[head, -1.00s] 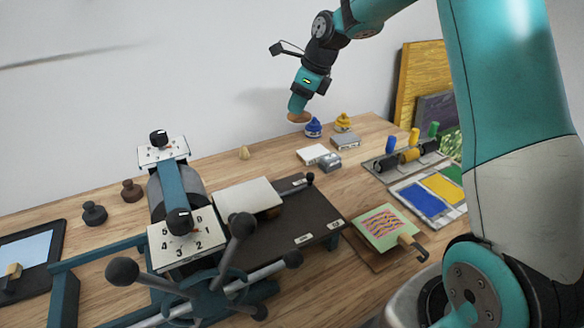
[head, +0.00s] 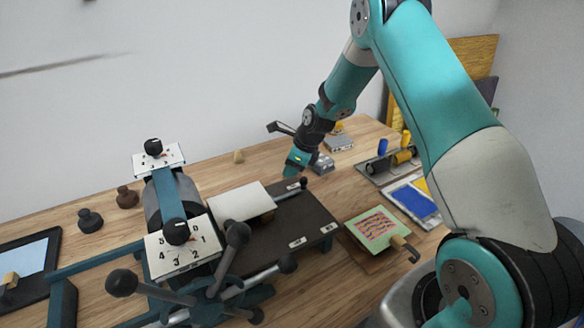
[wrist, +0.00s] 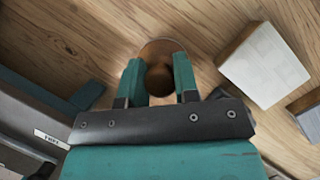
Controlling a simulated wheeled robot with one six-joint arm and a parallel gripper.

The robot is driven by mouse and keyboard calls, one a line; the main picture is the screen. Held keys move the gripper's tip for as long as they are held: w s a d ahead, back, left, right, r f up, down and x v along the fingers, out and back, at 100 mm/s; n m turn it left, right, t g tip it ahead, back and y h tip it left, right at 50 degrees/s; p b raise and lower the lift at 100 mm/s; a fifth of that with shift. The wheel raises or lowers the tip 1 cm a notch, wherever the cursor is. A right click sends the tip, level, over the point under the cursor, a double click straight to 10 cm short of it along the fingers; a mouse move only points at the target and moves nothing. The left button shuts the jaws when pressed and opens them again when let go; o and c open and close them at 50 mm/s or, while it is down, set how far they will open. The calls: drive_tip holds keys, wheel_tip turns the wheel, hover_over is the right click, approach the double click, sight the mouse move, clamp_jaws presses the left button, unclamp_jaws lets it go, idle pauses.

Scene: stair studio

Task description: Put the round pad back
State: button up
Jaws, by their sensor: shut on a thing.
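My gripper (head: 290,172) is low over the table just behind the dark press bed. In the wrist view, its teal fingers (wrist: 158,76) are shut on the round pad (wrist: 159,47). The pad is a brown disc with a darker round knob between the fingers. Bare wooden table shows around it. Whether the pad touches the table is unclear, and I cannot make it out in the head view.
The press bed (head: 308,222) with a white sheet (head: 240,201) lies in front of my gripper. A white block (wrist: 265,66) and a grey block (wrist: 308,112) are to the right in the wrist view. A small tan knob (head: 238,156) stands behind the press.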

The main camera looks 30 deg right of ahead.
drive_tip(key=shift+f, duration=0.3)
drive_tip(key=o, duration=0.8)
drive_tip(key=shift+o, duration=0.2)
drive_tip(key=shift+r, duration=0.1)
drive_tip(key=b+v, duration=0.1)
drive_tip(key=v, duration=1.1)
drive_tip(key=shift+r, duration=0.1)
